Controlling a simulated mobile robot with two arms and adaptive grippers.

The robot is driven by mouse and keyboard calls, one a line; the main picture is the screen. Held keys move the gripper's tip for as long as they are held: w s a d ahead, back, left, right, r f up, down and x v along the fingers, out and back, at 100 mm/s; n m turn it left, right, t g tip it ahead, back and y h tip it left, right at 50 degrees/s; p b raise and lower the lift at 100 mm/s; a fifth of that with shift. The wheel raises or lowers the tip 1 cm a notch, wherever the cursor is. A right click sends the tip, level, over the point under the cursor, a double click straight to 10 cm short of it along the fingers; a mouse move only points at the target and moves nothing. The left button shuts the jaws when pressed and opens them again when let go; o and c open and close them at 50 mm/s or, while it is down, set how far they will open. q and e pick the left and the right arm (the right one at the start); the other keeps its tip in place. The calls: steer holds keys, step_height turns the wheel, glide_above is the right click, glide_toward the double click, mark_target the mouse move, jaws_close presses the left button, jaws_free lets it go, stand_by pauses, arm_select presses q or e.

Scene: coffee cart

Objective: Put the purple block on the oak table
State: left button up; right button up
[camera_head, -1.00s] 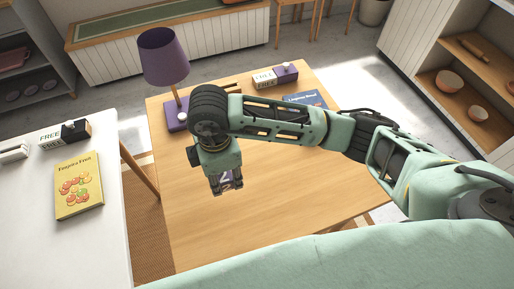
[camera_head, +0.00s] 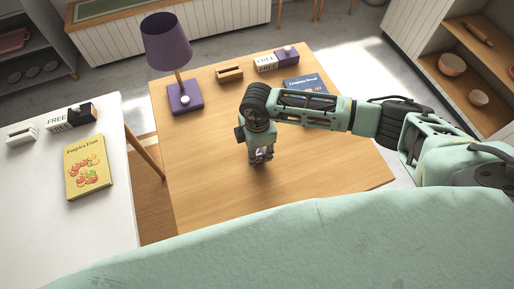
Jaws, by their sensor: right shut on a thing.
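The oak table (camera_head: 205,165) fills the middle of the view, and its near half is bare. My right gripper (camera_head: 260,161) points down over the middle of the table. It is shut on the purple block (camera_head: 262,154), of which only a small part shows between the fingers. I cannot tell whether the block touches the tabletop. My left gripper is out of view.
On the table's far side stand a purple lamp (camera_head: 185,98), a wooden holder (camera_head: 229,74), a purple calendar block (camera_head: 286,56) and a blue book (camera_head: 305,84). A white table (camera_head: 50,225) at left holds a yellow book (camera_head: 88,166).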

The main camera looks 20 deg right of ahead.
mark_target(257, 151)
steer(key=shift+f, duration=0.1)
steer(key=shift+f, duration=0.15)
steer(key=o, duration=1.1)
steer(key=shift+o, duration=0.2)
steer(key=shift+r, duration=0.3)
steer(key=shift+a+r, duration=0.1)
steer(key=shift+r, duration=0.2)
step_height(257, 151, up, 11)
steer(key=b, duration=0.2)
steer(key=shift+r, duration=0.15)
